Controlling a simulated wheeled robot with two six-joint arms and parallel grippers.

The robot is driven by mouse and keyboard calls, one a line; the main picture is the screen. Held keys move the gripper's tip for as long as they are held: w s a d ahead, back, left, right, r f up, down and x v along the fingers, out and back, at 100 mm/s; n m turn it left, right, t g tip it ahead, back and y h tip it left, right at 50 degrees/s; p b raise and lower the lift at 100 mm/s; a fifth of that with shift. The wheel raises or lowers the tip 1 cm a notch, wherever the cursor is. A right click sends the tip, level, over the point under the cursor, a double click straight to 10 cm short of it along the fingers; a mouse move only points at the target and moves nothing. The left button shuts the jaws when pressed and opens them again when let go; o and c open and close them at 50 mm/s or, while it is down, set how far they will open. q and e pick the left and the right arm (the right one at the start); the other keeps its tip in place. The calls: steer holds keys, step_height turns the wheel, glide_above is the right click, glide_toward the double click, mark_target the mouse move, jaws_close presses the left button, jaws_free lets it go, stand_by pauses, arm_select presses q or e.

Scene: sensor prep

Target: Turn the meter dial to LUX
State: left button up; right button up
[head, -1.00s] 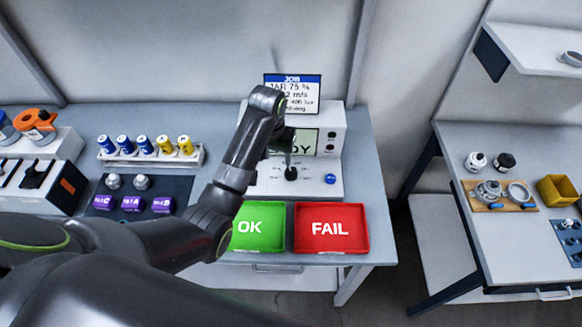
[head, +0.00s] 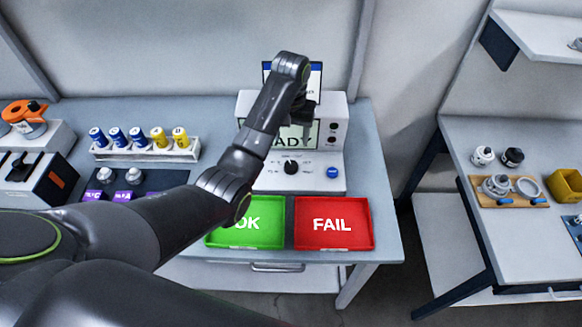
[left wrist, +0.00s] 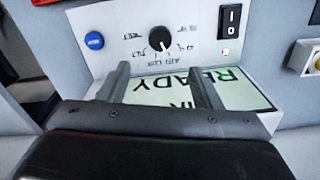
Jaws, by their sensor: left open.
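The meter is a white box (head: 339,111) at the back of the bench, with a screen reading READY. Its black dial (head: 291,167) sits on the sloped front panel, among small printed labels. In the left wrist view the dial (left wrist: 160,38) shows upside down, beyond the fingertips, and a small white mark on it points toward the lower right. I cannot read which label it meets. My left gripper (left wrist: 161,68) is open and empty, its two fingers apart over the READY screen (left wrist: 185,88). It is clear of the dial. My right gripper is out of view.
A blue button (head: 332,172) sits right of the dial; a black rocker switch (left wrist: 229,20) shows in the wrist view. Green OK (head: 268,234) and red FAIL (head: 333,240) trays lie in front. A rack of blue and yellow cylinders (head: 150,152) stands left.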

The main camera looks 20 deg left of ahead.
mark_target(291, 165)
arm_select(q)
step_height(291, 165, down, 10)
steer(key=shift+r+p, duration=0.1)
steer(key=shift+p, duration=0.95)
steer(key=shift+f, duration=0.85)
steer(key=c, duration=1)
